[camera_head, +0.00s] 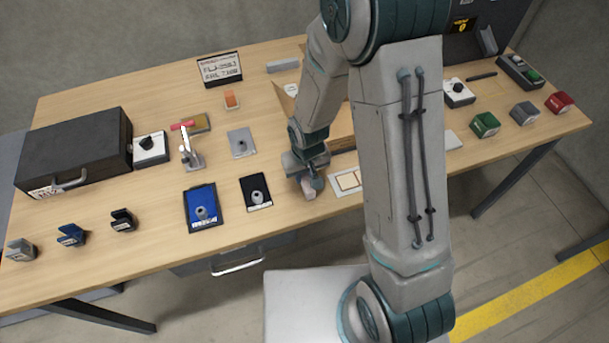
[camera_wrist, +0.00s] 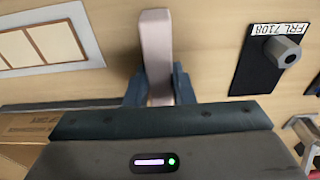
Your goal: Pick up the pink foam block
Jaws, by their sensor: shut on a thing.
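The pink foam block (camera_wrist: 156,50) is a pale pink, long block in the wrist view, between the two dark fingers of my gripper (camera_wrist: 160,85). Its far end sticks out past the fingertips. My gripper is shut on it. In the head view my gripper (camera_head: 309,184) is low over the front part of the table, and the block (camera_head: 309,194) shows as a small pale pink end at the fingers. I cannot tell whether the block touches the table.
A black plate with a grey nut-like piece (camera_head: 257,195) lies left of my gripper, with a blue plate (camera_head: 189,211) beyond it. A white framed card (camera_head: 347,181) lies close on the right. A cardboard box (camera_head: 284,100) stands behind my arm. The table's front edge is near.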

